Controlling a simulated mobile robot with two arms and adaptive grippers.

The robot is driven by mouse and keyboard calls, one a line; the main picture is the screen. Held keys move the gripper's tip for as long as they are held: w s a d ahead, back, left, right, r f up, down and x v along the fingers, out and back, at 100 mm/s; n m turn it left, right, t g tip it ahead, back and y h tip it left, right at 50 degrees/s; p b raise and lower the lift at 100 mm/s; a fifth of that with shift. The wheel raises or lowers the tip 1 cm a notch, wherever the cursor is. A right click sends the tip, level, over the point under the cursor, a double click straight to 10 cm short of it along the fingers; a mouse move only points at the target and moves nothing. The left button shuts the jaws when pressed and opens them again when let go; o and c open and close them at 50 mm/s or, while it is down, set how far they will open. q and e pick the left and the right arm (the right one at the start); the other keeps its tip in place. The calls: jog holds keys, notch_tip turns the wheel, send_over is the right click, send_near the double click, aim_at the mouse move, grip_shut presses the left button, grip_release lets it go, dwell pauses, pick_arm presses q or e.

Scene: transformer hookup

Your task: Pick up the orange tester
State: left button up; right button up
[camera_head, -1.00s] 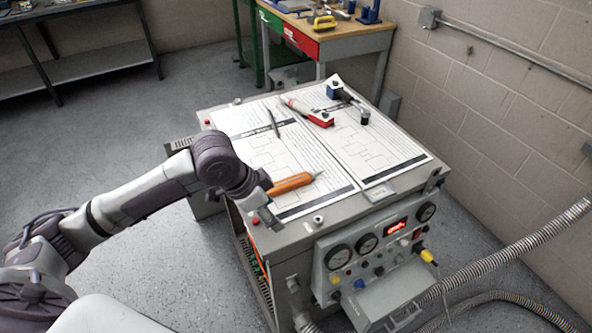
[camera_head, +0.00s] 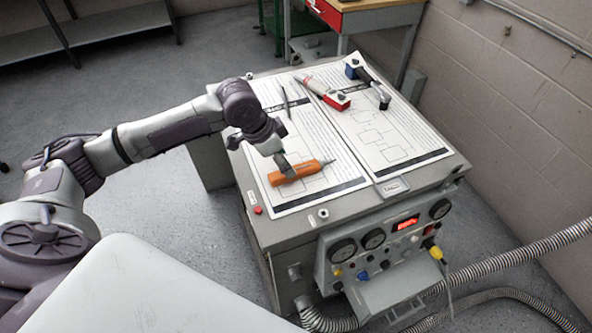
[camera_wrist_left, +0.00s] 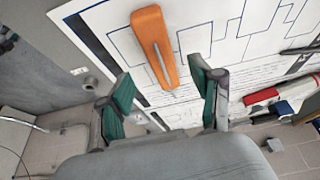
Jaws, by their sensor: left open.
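The orange tester (camera_head: 300,172) lies on the left printed sheet on top of the grey cabinet, near its front left part. My left gripper (camera_head: 285,165) is just above and beside the tester in the head view. In the left wrist view its green-padded fingers (camera_wrist_left: 164,98) are spread apart with nothing between them, and the tester's body lies beyond the fingertips. My right gripper is not in view.
A red and white tool (camera_head: 325,92) and a blue and black tool (camera_head: 368,82) lie farther back on the sheets. A thin dark pen-like item (camera_head: 286,102) lies on the left sheet. The cabinet front carries a gauge panel (camera_head: 380,250) with hoses at the right.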

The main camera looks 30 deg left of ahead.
aim_at(304, 169)
pick_arm(q)
jog(key=p+x, duration=0.1)
jog(key=x, duration=0.2)
jog(key=shift+f, duration=0.3)
jog(key=shift+w+d+f, duration=0.15)
jog(key=shift+w+f, duration=0.15)
jog(key=shift+f, duration=0.2)
jog(key=shift+s, duration=0.1)
jog(key=shift+c, duration=0.9)
grip_shut()
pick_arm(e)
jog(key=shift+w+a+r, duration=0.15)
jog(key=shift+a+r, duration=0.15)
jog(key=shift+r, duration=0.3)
pick_arm(q)
jog(key=shift+r, duration=0.1)
